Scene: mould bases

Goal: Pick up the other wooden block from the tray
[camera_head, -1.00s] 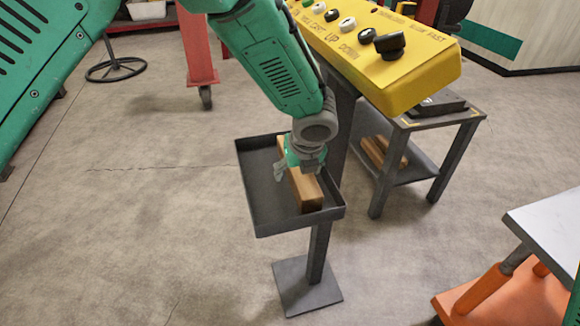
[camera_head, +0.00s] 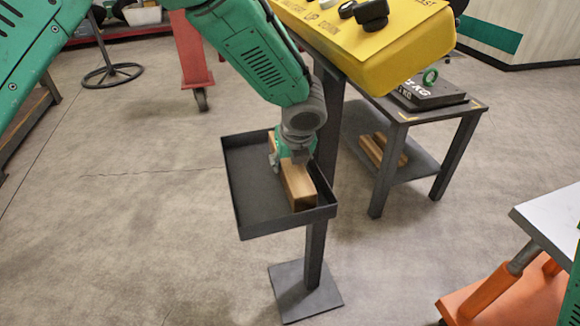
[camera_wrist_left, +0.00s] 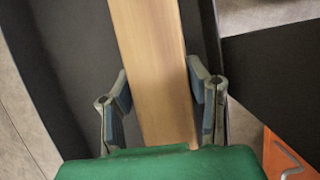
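A long wooden block (camera_head: 299,190) lies in the dark tray (camera_head: 247,228) on a post, along the tray's right side. My left gripper (camera_head: 287,160) is down in the tray at the block, pointing downward. In the left wrist view the same block (camera_wrist_left: 152,60) runs between the two fingers (camera_wrist_left: 160,88). The block still appears to be down in the tray. The gripper hides part of the block in the head view. My right gripper is not in view.
A yellow control box (camera_head: 390,45) stands close behind my left arm. A dark side table (camera_head: 440,112) to the right carries a weight, with wooden blocks (camera_head: 383,150) on its lower shelf. A white-topped orange stand (camera_head: 555,215) is at the right. The left of the tray is empty.

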